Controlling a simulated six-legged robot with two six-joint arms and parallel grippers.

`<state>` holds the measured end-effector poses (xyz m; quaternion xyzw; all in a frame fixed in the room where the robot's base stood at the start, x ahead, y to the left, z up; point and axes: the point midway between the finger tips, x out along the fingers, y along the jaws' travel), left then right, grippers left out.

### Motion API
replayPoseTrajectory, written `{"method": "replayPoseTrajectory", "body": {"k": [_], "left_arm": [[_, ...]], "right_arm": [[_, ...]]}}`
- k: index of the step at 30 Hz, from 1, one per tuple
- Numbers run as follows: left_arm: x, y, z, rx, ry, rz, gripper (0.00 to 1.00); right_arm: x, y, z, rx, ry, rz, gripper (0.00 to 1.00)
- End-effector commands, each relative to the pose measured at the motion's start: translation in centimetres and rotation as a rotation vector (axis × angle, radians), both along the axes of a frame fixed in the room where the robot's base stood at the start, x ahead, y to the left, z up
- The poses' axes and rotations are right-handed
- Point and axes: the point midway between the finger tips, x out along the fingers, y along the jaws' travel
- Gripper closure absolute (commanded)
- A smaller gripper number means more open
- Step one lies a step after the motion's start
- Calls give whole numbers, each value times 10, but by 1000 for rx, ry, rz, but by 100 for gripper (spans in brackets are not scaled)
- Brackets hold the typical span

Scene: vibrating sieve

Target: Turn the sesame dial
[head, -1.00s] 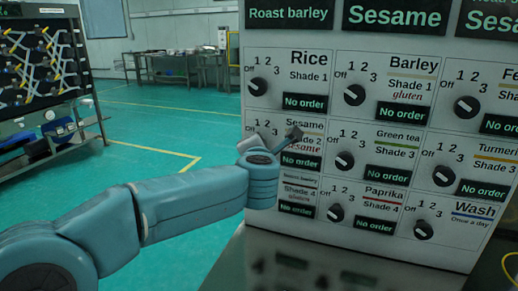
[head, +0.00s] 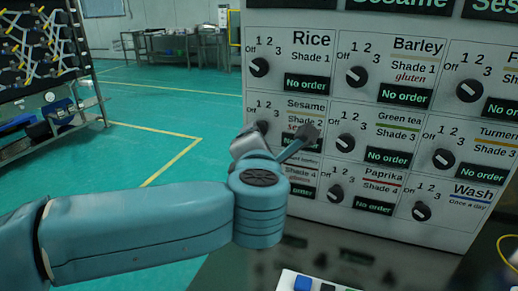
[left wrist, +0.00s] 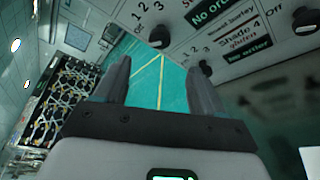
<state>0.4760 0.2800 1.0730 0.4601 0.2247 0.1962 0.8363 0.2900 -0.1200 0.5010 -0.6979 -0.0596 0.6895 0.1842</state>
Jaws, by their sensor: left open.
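The sesame dial (head: 262,127) is a dark round knob at the left of the Sesame, Shade 2 section on the white control panel (head: 330,22). In the left wrist view it appears to be the upper knob (left wrist: 160,37), beyond the fingertips. My left gripper (head: 278,140) is in front of the panel's left edge, by the Sesame section, with its fingers spread. In the left wrist view the open jaws (left wrist: 157,78) have nothing between them. The gripper covers part of the Sesame and roast barley labels. My right gripper is not in view.
The barley dial (head: 356,76), rice dial (head: 259,67), green tea dial (head: 346,142) and paprika dial (head: 335,193) are close by. In the wrist view, the roast barley knob (left wrist: 206,68) sits near the right finger. Open green floor (head: 150,100) lies left of the panel.

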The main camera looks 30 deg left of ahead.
Motion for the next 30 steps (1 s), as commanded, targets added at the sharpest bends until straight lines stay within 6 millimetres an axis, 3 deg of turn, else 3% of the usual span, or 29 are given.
{"method": "replayPoseTrajectory", "body": {"k": [3,9,30], "left_arm": [[-16,-12,5,0,-1,-4,30],[-28,-18,7,0,0,1,30],[-29,-19,7,0,0,1,30]], "right_arm": [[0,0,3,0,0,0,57],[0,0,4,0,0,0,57],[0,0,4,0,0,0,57]]}}
